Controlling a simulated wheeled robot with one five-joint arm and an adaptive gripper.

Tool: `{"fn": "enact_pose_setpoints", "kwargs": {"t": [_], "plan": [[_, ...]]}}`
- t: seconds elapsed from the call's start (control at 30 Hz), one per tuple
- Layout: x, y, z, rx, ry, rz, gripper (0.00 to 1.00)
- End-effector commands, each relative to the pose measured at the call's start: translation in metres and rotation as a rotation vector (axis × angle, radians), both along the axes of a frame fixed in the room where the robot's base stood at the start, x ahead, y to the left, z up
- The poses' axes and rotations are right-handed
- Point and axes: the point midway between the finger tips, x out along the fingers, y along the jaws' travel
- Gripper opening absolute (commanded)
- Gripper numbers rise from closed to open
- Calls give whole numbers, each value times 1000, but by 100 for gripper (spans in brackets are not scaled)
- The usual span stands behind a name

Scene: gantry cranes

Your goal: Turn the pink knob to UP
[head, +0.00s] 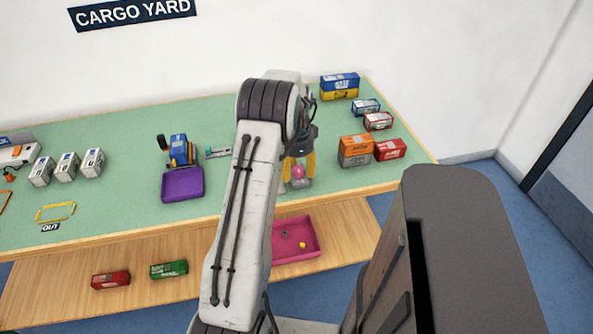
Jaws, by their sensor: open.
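The pink knob (298,171) shows as a small round pink shape on the green table, right of the middle of the head view. My arm hides what stands to the left of the knob, and no UP mark can be read. Which way the knob points is too small to tell.
Stacked orange boxes (355,151) and red boxes (390,150) stand right of my gripper. A magenta tray (296,241) lies on the lower shelf. Green table surface is free at centre left.

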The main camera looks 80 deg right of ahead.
Motion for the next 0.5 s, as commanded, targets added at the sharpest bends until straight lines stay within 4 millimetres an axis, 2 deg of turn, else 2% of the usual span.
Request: {"fn": "enact_pose_setpoints", "kwargs": {"t": [0.17, 0.5], "plan": [[0, -1, 17, -5, 0, 0, 54], [0, -1, 74, -5, 0, 0, 54]]}}
